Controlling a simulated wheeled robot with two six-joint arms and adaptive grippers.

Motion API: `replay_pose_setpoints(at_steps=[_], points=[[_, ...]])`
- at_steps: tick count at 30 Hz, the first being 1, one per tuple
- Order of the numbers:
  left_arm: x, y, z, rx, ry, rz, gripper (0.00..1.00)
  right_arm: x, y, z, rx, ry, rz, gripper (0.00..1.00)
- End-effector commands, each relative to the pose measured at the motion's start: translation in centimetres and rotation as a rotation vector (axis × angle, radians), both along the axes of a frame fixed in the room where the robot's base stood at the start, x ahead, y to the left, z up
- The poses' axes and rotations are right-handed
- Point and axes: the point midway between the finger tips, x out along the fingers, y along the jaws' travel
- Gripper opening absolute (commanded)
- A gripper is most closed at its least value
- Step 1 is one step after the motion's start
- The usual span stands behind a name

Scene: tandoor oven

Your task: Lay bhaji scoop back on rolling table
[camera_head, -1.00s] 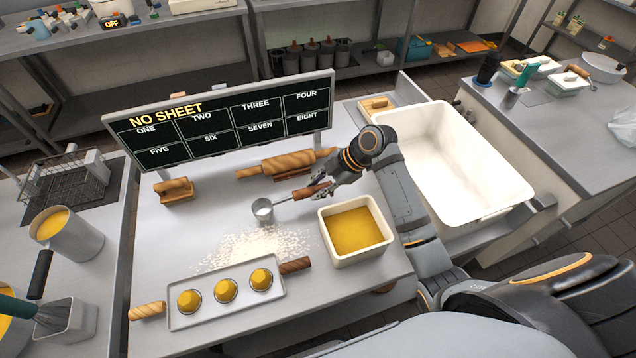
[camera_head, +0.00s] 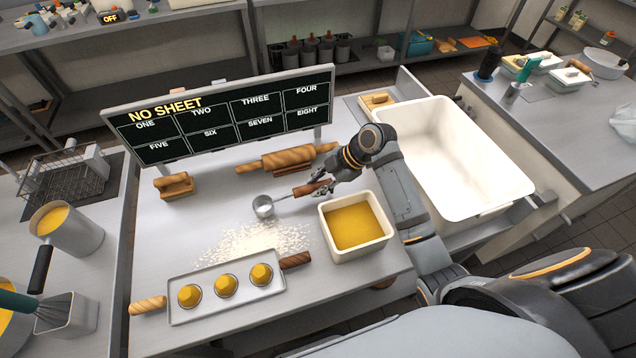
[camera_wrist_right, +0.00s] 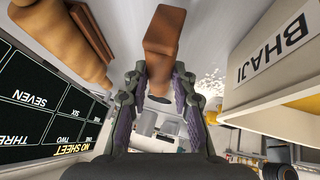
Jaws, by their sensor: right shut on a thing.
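The bhaji scoop (camera_head: 264,206) has a round metal cup, a thin metal shaft and a brown wooden handle. My right gripper (camera_head: 326,187) is shut on the wooden handle, which also shows between the fingers in the right wrist view (camera_wrist_right: 164,45). The scoop is at or just above the rolling table (camera_head: 215,215); I cannot tell whether it touches. Its cup points left, behind the spilled white flour. The bhaji tub (camera_head: 357,251), white with yellow filling, stands in front of the gripper. My left gripper is not in view.
A rolling pin (camera_head: 285,160) lies behind the scoop, below the menu board (camera_head: 222,118). A wooden holder (camera_head: 175,186) stands at the left. A tray (camera_head: 200,315) with three yellow mounds is at the front. A big white basin (camera_head: 480,205) is at the right.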

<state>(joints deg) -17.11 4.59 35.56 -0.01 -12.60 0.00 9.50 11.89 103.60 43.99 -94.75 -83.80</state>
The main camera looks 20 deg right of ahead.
Motion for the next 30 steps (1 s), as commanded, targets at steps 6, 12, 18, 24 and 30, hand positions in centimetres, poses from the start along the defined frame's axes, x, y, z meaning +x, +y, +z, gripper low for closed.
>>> replay_pose_setpoints(at_steps=[6,12,18,24,30], points=[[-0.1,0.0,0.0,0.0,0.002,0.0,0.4,0.0,0.0,0.0,0.0,0.0,0.0,0.0],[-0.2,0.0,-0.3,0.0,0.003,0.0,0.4,0.0,0.0,-0.5,0.0,0.0,0.0,0.0],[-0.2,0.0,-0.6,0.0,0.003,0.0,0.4,0.0,0.0,-1.1,0.0,0.001,0.0,0.0],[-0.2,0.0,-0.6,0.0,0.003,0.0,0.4,0.0,0.0,-1.2,0.0,0.001,0.001,0.39],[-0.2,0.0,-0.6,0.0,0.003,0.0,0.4,0.0,0.0,-1.2,0.0,0.0,0.0,0.52]])
